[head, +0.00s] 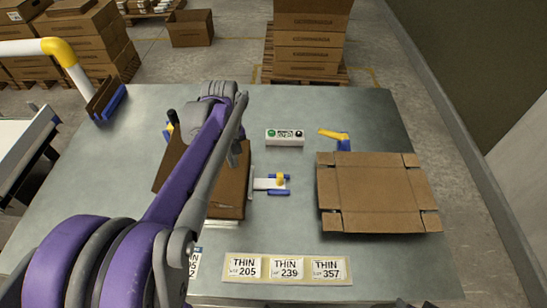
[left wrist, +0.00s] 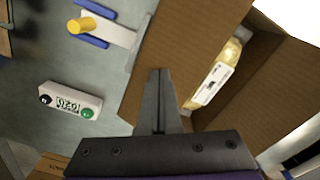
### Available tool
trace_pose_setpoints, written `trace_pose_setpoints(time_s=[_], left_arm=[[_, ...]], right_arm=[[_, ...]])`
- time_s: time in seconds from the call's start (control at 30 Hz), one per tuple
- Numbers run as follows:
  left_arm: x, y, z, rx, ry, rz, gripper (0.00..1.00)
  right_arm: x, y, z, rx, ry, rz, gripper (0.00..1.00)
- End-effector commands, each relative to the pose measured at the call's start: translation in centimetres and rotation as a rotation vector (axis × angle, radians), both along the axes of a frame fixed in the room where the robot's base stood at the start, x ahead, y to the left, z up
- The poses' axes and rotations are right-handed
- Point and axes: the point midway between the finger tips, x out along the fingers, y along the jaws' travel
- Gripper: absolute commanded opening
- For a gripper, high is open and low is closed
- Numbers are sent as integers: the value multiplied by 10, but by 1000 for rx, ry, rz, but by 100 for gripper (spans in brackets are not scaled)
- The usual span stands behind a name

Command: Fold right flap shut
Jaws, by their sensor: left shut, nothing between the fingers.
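The open carton (head: 232,190) stands at the middle of the table, partly hidden behind my left arm in the head view. In the left wrist view, its right flap (left wrist: 178,45) is a brown panel leaning over part of the opening. A yellow bag with a white label (left wrist: 215,78) shows inside. The opposite flap (left wrist: 268,95) stands open. My left gripper (left wrist: 158,74) is shut and empty, with its fingertips over the right flap; I cannot tell whether they touch. In the head view the arm mostly hides this gripper.
A button box (head: 285,137) and a blue-and-yellow clamp (head: 278,183) sit right of the carton. A flat unfolded carton (head: 378,192) lies further right, beside another yellow-handled clamp (head: 338,138). A label strip (head: 287,268) lies at the front edge.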

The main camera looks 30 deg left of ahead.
Motion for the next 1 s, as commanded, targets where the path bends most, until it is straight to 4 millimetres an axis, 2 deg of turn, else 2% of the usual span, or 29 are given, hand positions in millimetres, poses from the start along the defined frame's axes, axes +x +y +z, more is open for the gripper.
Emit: trace_pose_setpoints(time_s=[0.2, 1.0], left_arm=[[-8, 12, -18, 0, 1, 2, 0], [-14, 21, -29, 2, 4, 0, 0]], right_arm=[[-3, 0, -14, 0, 6, 0, 50], [-4, 0, -20, 0, 9, 0, 50]])
